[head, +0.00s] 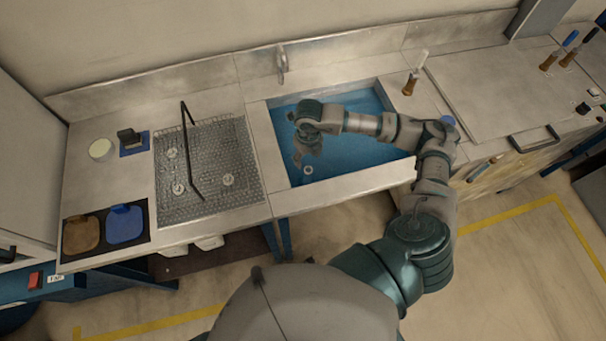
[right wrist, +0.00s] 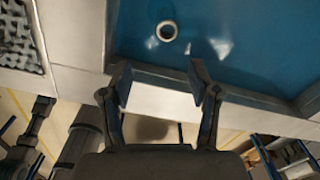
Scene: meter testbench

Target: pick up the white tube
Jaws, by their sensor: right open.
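The white tube (head: 308,170) is in the blue basin of the sink, close to its front edge. In the right wrist view it shows end-on as a small white ring (right wrist: 167,31) on the blue floor, beyond the fingertips. My right gripper (head: 306,157) hangs over the basin, just above and behind the tube in the head view. In the right wrist view its two fingers (right wrist: 160,80) are apart with nothing between them. The tube is not touched by them, as far as I can see. My left gripper is not in view.
The blue basin (head: 350,168) has raised metal edges around it. Left of it is a wire-mesh rack (head: 225,150) with a bent black rod (head: 190,150) and several white pieces. A faucet (head: 281,65) stands behind. A brown-handled tool (head: 410,84) stands to the right.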

